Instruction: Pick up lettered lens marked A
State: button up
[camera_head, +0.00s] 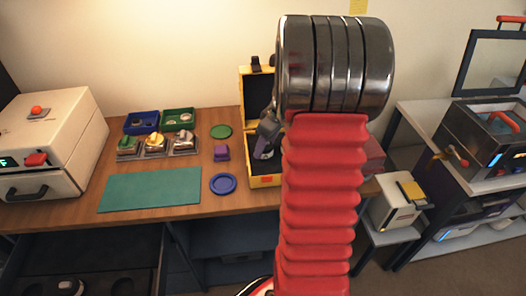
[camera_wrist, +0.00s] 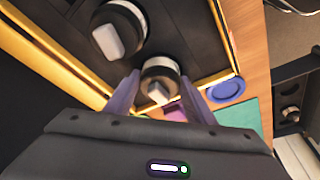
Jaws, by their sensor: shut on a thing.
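In the wrist view my gripper (camera_wrist: 160,84) has its two fingers on either side of a dark, round lens with a pale rim (camera_wrist: 161,70), and is shut on it. No letter can be read on this lens. A second, larger dark lens with a pale block-like top (camera_wrist: 118,33) lies beside it in the black interior of the open yellow case (camera_head: 265,181). In the head view my gripper (camera_head: 264,143) is over the case, partly hidden by my arm. I cannot tell there whether the held lens is clear of the case floor.
The case lid stands open behind my gripper. Left of the case are a small purple block (camera_head: 221,153), a blue disc (camera_head: 223,184) and a green disc (camera_head: 221,131). A green mat (camera_head: 150,190) lies at the front. Blue (camera_head: 142,122) and green (camera_head: 178,119) trays stand behind.

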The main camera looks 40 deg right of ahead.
jog(key=shift+r, duration=0.1)
notch_tip(320, 180, up, 10)
jog(key=shift+f, duration=0.1)
dwell(0.4)
dwell(0.5)
